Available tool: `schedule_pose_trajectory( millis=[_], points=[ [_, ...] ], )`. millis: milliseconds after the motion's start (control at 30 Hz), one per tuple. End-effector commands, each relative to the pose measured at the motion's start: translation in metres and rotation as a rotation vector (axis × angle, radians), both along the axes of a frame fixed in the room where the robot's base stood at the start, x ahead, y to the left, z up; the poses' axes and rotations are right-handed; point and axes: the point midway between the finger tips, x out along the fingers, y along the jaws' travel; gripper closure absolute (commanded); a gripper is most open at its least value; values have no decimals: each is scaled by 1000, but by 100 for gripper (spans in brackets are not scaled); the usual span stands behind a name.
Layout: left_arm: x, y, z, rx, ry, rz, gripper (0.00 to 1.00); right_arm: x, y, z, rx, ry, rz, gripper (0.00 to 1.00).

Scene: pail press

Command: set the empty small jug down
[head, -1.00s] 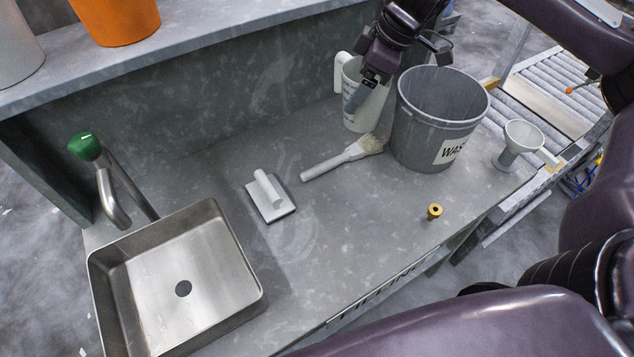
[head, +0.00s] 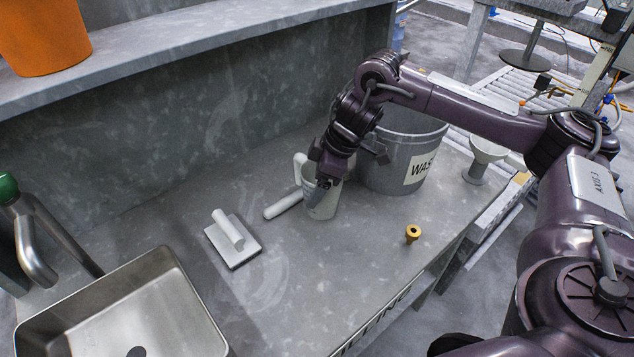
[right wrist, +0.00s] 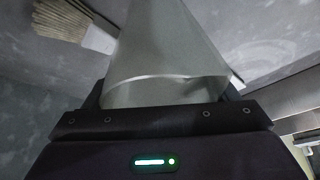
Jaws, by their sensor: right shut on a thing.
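The small jug (head: 320,203) is pale, with a white handle on its left side. It stands about upright over the counter, left of the grey waste bucket. My right gripper (head: 326,180) is shut on it near its top, coming from above and behind. In the right wrist view the pale jug (right wrist: 165,60) fills the space beyond the gripper's edge. I cannot tell whether its base touches the counter, and its inside is hidden. My left gripper is out of view.
The grey bucket (head: 390,168) is right of the jug. A brush handle (head: 283,205) shows at its left; the bristles (right wrist: 75,15) show in the right wrist view. A float (head: 232,238), brass fitting (head: 413,233), funnel (head: 483,158) and sink (head: 120,310) surround clear counter in front.

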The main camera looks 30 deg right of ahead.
Motion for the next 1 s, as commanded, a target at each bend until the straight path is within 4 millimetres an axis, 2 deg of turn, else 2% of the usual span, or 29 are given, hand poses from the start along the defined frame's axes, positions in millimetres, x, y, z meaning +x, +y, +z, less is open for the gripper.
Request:
schedule_pose_trajectory(
  millis=[433, 467, 600, 833, 1000],
  points=[
    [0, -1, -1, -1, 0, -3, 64, 0, 0, -10, 0, 0, -1, 43],
    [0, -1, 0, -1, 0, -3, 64, 0, 0, -9, 1, 0, -1, 18],
    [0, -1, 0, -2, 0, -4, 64, 0, 0, -9, 0, -1, -1, 0],
    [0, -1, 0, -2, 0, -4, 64, 0, 0, -8, 0, -1, 0, 0],
    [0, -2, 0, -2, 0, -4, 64, -2, -4, 7, 0, -5, -2, 0]
  ],
)
